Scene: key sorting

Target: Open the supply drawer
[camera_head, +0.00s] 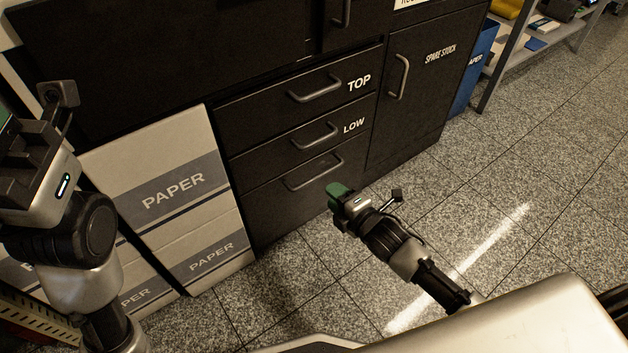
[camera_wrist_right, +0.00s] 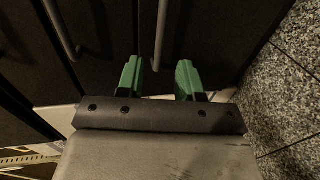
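The dark cabinet has a drawer marked TOP (camera_head: 270,100), one marked LOW (camera_head: 270,150) and an unmarked bottom drawer (camera_head: 275,205). All three look shut, each with a grey bar handle. No supply label is readable. My right gripper (camera_head: 338,190) is in front of the bottom drawer, to the right of and below its handle (camera_head: 315,175). In the right wrist view, its green fingers (camera_wrist_right: 160,80) are apart, and a bar handle (camera_wrist_right: 161,35) runs down toward the gap between them. I cannot tell whether they touch it. My left gripper (camera_head: 8,125) is partly cut off at the left edge.
Stacked PAPER boxes (camera_head: 160,150) stand against the cabinet's left side. A SPARE STOCK door (camera_head: 415,95) is right of the drawers. A blue paper bin (camera_head: 472,75) and a shelf (camera_head: 510,50) stand further right. The speckled floor (camera_head: 500,170) at right is clear.

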